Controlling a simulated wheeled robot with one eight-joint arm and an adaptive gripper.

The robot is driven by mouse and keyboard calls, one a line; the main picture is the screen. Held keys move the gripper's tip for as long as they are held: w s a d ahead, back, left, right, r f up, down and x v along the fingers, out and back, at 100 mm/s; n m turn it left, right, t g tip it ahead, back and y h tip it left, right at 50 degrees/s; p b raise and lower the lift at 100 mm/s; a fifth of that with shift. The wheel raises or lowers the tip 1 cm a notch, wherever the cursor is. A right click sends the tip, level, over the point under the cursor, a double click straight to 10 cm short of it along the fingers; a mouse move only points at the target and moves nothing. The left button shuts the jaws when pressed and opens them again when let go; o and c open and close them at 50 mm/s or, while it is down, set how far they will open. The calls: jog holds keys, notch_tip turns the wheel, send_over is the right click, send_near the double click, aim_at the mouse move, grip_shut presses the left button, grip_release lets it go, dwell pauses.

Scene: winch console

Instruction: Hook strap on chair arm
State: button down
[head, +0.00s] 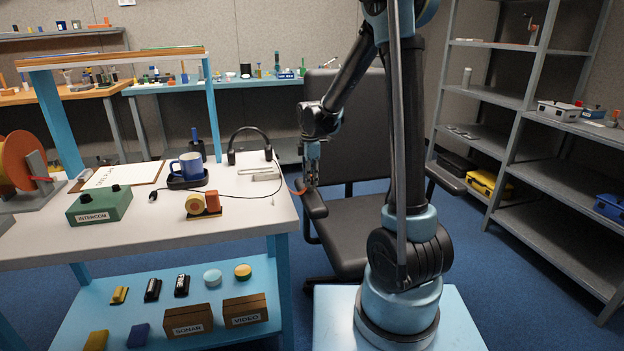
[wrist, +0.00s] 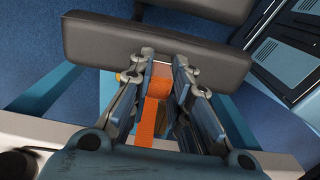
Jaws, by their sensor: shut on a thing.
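A black office chair (head: 350,235) stands right of the white console table. Its left arm pad (head: 312,205) lies close to the table's right edge; the pad (wrist: 150,38) also fills the top of the wrist view. My gripper (head: 309,180) is just above the pad's near end, pointing down. In the wrist view my gripper (wrist: 160,72) is shut on an orange strap (wrist: 147,122), which runs back between the fingers. In the head view only a small bit of orange shows beside the fingertips. Whether the strap touches the pad I cannot tell.
The table (head: 240,210) holds a headset (head: 250,140), a blue mug (head: 188,166), a green intercom box (head: 98,207) and a clipboard (head: 118,177). Grey shelves (head: 550,170) stand at the right. Blue carpet (head: 520,290) lies open between chair and shelves.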

jog(key=shift+f, duration=0.15)
jog(key=c, duration=1.4)
grip_release()
